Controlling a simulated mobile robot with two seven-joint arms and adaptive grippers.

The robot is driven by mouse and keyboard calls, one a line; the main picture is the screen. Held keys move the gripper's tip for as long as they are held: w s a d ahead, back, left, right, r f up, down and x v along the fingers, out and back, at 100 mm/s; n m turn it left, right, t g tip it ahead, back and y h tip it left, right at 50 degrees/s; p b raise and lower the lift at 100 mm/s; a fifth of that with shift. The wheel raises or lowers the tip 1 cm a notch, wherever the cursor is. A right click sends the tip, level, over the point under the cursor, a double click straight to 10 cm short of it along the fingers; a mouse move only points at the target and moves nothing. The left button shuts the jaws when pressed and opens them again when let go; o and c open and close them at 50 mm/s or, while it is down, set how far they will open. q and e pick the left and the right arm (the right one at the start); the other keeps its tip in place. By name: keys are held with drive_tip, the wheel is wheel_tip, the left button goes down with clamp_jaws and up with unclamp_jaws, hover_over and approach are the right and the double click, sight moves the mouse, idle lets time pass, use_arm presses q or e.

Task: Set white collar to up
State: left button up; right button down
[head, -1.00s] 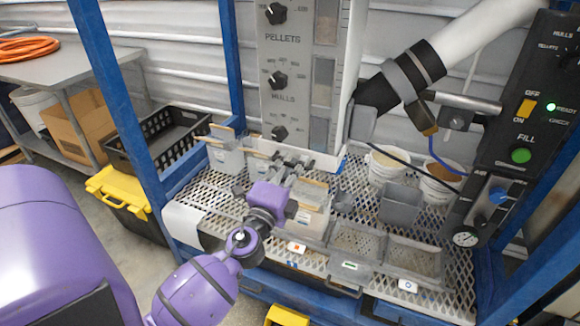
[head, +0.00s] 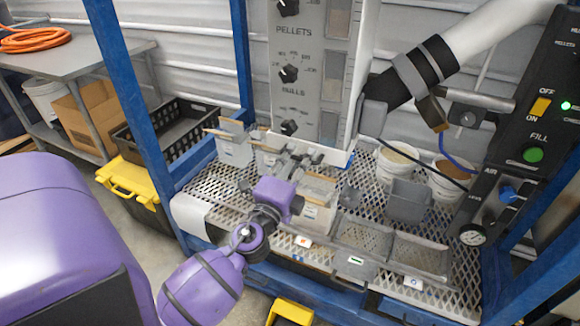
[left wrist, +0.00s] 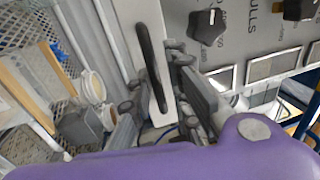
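A white panel (left wrist: 122,14) with a long black handle (left wrist: 150,60) shows in the left wrist view; it may be the white collar, but I cannot tell for sure. In the head view a white edge (head: 357,75) runs down the right side of the grey hopper panel (head: 310,60) and along its foot. My left gripper (head: 295,158) is just below the hopper's foot, above the mesh shelf. In the left wrist view its fingers (left wrist: 160,108) are apart, with the handle's lower part seen between them. I cannot tell whether they touch it. My right gripper is out of view.
Grey bins (head: 235,150), a grey box (head: 407,202) and white buckets (head: 392,165) stand on the mesh shelf (head: 205,185) around the gripper. A blue frame post (head: 125,90) stands at left. A white pipe with black bands (head: 405,80) and a black control panel (head: 520,120) are at right.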

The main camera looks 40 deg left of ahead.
use_arm(q)
drive_tip(key=v, duration=1.1)
drive_tip(key=shift+s, duration=0.1)
